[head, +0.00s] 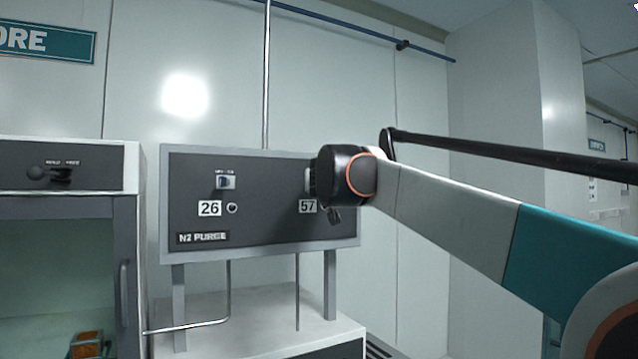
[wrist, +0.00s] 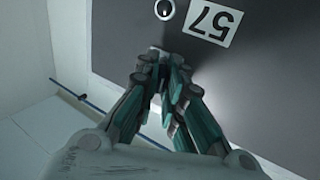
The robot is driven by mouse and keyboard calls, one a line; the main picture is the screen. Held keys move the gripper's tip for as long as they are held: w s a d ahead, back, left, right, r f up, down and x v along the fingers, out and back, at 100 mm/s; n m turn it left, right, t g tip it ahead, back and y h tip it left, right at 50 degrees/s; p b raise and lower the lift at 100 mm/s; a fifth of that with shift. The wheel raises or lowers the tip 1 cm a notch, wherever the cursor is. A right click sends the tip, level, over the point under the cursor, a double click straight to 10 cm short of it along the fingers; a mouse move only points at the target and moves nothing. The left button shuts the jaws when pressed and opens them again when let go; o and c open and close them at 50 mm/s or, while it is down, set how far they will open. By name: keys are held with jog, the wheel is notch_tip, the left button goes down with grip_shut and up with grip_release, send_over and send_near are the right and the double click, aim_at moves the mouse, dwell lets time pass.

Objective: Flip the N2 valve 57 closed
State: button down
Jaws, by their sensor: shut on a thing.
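The N2 purge panel (head: 265,228) is dark with a grey frame and carries two labelled valves. The label 57 (head: 307,206) is on its right side, and it shows upside down in the wrist view (wrist: 212,22). A pale edge of valve 57 (head: 307,178) shows above the label, mostly hidden by my wrist. My gripper (wrist: 165,60) has its fingers drawn together at the panel, shut on the valve 57 handle, which the fingers almost wholly cover. In the head view my gripper (head: 334,212) is mostly behind my wrist. The handle's position cannot be told.
Valve 26 (head: 226,182) with its label (head: 209,208) is on the panel's left. A white cabinet (head: 262,310) is below, with thin pipes. A glass-fronted enclosure (head: 65,265) stands at the left. A round ring (wrist: 165,9) is beside the 57 label.

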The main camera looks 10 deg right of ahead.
jog(key=shift+a+m+h, duration=0.1)
jog(key=shift+m+h, duration=0.4)
jog(key=shift+h, duration=0.2)
jog(key=c, duration=1.7)
grip_release()
jog(key=v, duration=1.2)
jog(key=shift+a+r, duration=0.1)
jog(key=shift+r, duration=0.05)
